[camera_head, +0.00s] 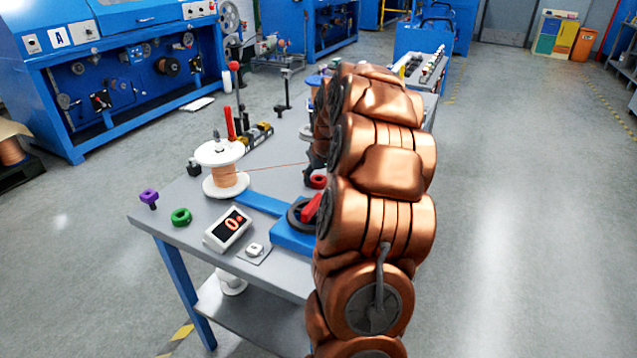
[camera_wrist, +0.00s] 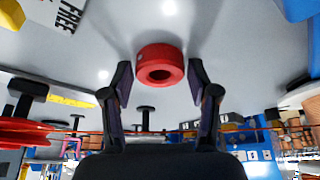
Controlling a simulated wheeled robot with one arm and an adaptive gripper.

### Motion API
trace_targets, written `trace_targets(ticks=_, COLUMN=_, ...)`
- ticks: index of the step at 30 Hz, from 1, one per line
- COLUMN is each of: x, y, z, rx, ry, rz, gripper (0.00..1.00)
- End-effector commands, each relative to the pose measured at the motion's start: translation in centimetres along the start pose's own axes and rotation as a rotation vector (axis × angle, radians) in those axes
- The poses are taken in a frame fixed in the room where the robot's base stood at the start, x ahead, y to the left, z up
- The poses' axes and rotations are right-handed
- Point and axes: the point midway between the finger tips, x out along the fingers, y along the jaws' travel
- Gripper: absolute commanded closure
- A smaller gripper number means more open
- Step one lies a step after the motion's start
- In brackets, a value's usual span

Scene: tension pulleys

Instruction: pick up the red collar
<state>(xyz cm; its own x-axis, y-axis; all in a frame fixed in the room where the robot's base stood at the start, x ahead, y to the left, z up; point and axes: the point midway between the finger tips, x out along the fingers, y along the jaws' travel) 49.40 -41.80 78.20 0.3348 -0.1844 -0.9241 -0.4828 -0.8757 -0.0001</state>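The red collar (camera_wrist: 160,57) is a short thick ring with a dark hole, on the grey surface in the wrist view. It also shows in the head view, where the red collar (camera_head: 317,181) is on the grey table beside my arm. My gripper (camera_wrist: 160,75) is open in the wrist view, with one finger on each side of the collar. A narrow gap seems to show at each side; I cannot tell if a finger touches it. In the head view my copper-coloured arm hides most of the gripper.
A green collar (camera_head: 181,216) and a purple part (camera_head: 148,197) lie at the table's left. A wire spool (camera_head: 222,170), a display (camera_head: 228,229) and a blue fixture with a red lever (camera_head: 312,207) stand nearby. A red spool (camera_wrist: 22,132) shows left in the wrist view.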

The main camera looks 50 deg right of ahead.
Motion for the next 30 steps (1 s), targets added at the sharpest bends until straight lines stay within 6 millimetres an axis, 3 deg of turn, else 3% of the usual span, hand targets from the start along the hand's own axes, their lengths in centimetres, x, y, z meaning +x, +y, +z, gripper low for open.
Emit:
trace_targets(ticks=1, x=0.0, y=0.0, z=0.0, rx=0.0, ry=0.0, rz=0.0, gripper=0.49)
trace_targets(ticks=11, x=0.0, y=0.0, z=0.0, rx=0.0, ry=0.0, rz=0.0, gripper=0.82)
trace_targets(ticks=20, x=-0.4, y=0.0, z=-0.2, rx=0.0, ry=0.002, rz=0.0, gripper=0.83)
trace_targets(ticks=30, x=-5.6, y=0.0, z=-2.4, rx=0.0, ry=0.005, rz=0.001, gripper=0.83)
